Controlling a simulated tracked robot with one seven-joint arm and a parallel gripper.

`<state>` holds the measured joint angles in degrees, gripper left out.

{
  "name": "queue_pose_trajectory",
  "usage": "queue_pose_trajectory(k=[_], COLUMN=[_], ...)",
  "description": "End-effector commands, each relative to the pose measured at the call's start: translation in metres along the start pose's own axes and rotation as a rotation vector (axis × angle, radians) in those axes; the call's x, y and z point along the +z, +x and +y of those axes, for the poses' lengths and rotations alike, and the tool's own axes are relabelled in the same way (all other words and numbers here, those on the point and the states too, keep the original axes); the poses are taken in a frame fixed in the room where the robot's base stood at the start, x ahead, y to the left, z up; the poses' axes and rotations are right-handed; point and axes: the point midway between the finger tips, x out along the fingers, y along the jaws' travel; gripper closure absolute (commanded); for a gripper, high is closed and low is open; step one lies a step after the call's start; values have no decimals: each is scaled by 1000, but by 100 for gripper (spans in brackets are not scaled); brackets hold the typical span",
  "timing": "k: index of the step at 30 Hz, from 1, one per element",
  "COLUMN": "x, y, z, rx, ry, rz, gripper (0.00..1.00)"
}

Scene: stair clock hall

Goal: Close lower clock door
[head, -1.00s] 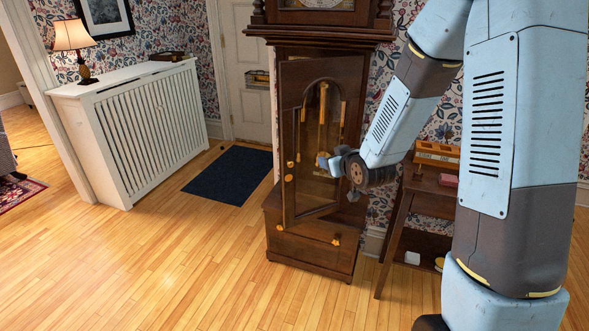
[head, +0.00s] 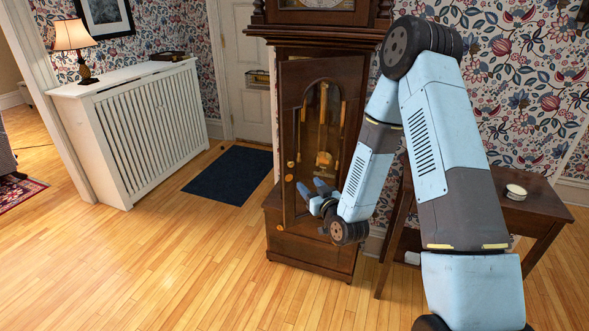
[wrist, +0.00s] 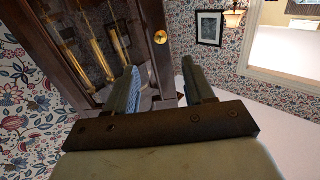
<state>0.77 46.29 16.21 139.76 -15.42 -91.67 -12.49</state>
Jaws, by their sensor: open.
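The tall dark wood clock (head: 310,255) stands against the wall in the head view. Its lower clock door (head: 290,155), with an arched glass pane, stands ajar, its free edge on the left swung out from the case. My gripper (head: 312,187) is in front of the lower part of the door, fingers apart and empty. In the wrist view my gripper (wrist: 160,82) is open, and the door (wrist: 150,20) with a round brass knob (wrist: 160,37) lies just beyond the fingertips. Whether a finger touches the door I cannot tell.
A white radiator cover (head: 140,130) with a lamp (head: 75,50) stands at the left. A dark mat (head: 228,175) lies before the white door (head: 247,80). A small wooden table (head: 535,212) stands right of the clock, behind my arm. The floor in front is clear.

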Motion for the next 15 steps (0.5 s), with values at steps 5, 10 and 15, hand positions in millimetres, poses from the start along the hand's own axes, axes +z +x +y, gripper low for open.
queue_pose_trajectory(k=[5, 10, 15], x=[0, 0, 0], y=[29, 60, 88], z=[0, 0, 0], rx=[0, 0, 0], ry=[-1, -1, -1], rz=[2, 1, 0], gripper=[47, 47, 47])
